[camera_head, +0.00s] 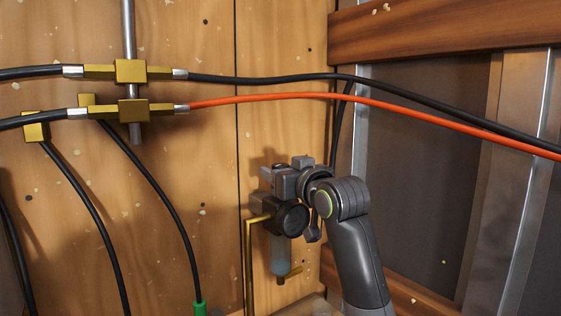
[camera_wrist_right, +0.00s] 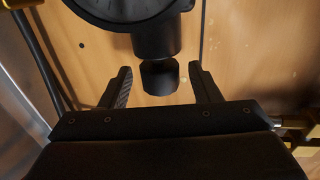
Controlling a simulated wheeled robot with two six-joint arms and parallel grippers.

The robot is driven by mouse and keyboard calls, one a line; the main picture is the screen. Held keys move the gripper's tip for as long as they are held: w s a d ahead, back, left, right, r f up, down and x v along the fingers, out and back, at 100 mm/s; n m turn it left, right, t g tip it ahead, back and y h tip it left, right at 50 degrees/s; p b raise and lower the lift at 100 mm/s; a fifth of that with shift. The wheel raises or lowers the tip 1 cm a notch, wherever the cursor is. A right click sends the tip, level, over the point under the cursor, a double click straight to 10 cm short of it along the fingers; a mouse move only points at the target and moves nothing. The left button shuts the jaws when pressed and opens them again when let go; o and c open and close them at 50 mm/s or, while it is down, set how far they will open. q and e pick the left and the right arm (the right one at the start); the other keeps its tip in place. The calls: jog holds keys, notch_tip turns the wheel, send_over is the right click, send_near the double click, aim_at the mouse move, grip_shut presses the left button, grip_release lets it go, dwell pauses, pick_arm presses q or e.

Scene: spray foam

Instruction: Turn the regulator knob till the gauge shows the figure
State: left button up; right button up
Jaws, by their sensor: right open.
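The regulator is mounted on the plywood wall in the head view, with its round black gauge (camera_head: 291,219) at the front and a pale bowl (camera_head: 280,254) below. No pointer or figure is legible on the gauge. My right gripper (camera_head: 272,182) is at the top of the regulator, and my wrist covers part of it. In the right wrist view the black cylindrical knob (camera_wrist_right: 160,77) sits between the spread fingers of my right gripper (camera_wrist_right: 162,84), with gaps on both sides. Part of the round gauge (camera_wrist_right: 115,8) shows at that view's top edge. My left gripper is out of view.
A black hose (camera_head: 270,79) and an orange hose (camera_head: 300,96) run across above my right arm. Brass fittings (camera_head: 131,71) on a metal rod (camera_head: 128,30) are at upper left. A brass pipe (camera_head: 249,270) runs down beside the regulator. Metal studs (camera_head: 522,200) stand at the right.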

jog(key=shift+w+a, duration=0.35)
jog(key=shift+w, duration=0.3)
jog(key=c, duration=1)
jog(key=shift+h, duration=0.3)
